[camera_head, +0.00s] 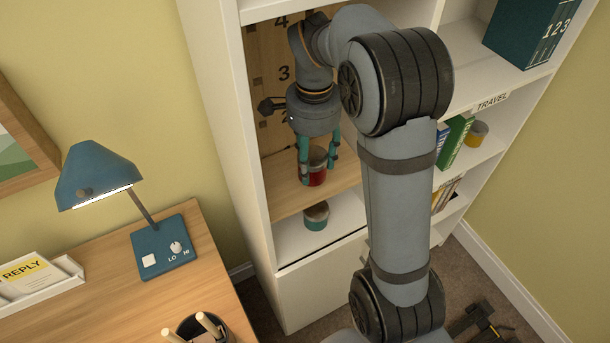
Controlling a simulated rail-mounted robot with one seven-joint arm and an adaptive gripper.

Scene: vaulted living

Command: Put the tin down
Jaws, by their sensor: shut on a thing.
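My gripper (318,165) reaches into the left bay of the white bookcase, with its teal fingers pointing down. It is shut on a red tin (317,177) with a greyish top. The tin is upright, at or just above a wooden shelf (290,203); I cannot tell whether its base touches. A teal tin (316,215) with a brownish top stands on the white shelf below. My arm hides part of the bookcase.
The bookcase's left side wall (222,110) and the divider flank the bay. Books (453,143) fill part of the right bay, under a dark teal binder (530,30). A desk (105,260) with a blue lamp (95,175), a letter tray (65,275) and a pen cup (222,325) is at left.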

